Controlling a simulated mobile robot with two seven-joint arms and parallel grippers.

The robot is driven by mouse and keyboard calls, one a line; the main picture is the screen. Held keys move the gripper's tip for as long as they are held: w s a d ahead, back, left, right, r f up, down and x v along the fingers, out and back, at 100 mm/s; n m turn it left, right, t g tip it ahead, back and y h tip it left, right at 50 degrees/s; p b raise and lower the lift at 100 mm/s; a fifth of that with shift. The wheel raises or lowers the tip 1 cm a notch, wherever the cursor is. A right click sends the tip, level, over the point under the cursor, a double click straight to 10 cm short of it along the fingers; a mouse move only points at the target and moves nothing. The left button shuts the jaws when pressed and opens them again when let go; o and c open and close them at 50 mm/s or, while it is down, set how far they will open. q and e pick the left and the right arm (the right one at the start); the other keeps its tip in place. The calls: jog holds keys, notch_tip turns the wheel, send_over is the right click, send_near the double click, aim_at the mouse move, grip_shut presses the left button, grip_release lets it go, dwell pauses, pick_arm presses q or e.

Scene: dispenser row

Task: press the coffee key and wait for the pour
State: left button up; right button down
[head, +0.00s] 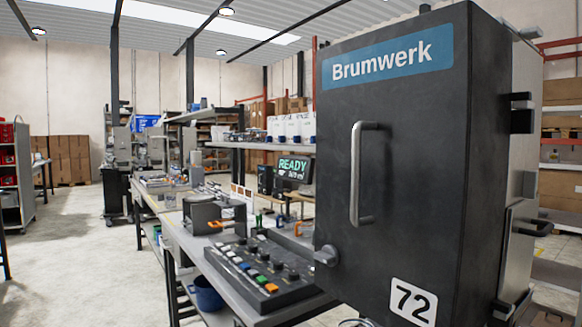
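A dark control panel (258,270) with rows of coloured keys and black knobs lies on the bench at centre. White, blue, green and orange keys show along its front. An orange key (271,288) is at the near end and a green key (262,280) is beside it. I cannot read any key label, so I cannot tell which is the coffee key. A dark display (294,169) behind the panel reads READY in green, with smaller text below. No cup or pour can be made out. Neither of my grippers is in view.
A large dark cabinet (400,170) marked Brumwerk and 72, with a vertical handle (356,175), fills the right and stands close to the panel. A blue bin (207,296) is under the bench. Clear floor (85,270) lies to the left.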

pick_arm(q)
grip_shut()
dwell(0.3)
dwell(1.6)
